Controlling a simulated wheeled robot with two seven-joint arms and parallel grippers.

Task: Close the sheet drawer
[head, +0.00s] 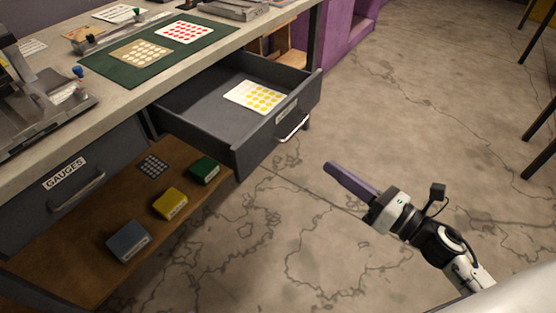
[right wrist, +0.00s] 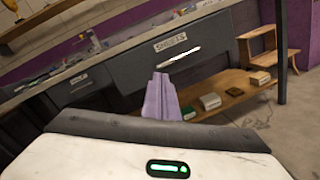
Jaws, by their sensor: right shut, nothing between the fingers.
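The grey sheet drawer (head: 258,146) stands pulled out from under the bench in the head view. A sheet with yellow dots (head: 256,97) lies inside it. Its front carries a white label and a bar handle (head: 293,128). In the right wrist view the drawer front (right wrist: 135,74) faces me, with the label reading SHEETS and the handle (right wrist: 180,56) below it. My right gripper (head: 332,168) is shut and empty, over the floor in front of the drawer, apart from the handle. Its purple fingers (right wrist: 161,80) also show in the right wrist view. My left gripper is not in view.
The GAUGES drawer (head: 90,185) is shut beside it. A wooden lower shelf (head: 85,245) holds several small boxes. A green mat (head: 120,75) with dotted sheets lies on the bench top. The floor (head: 420,130) to the right is clear.

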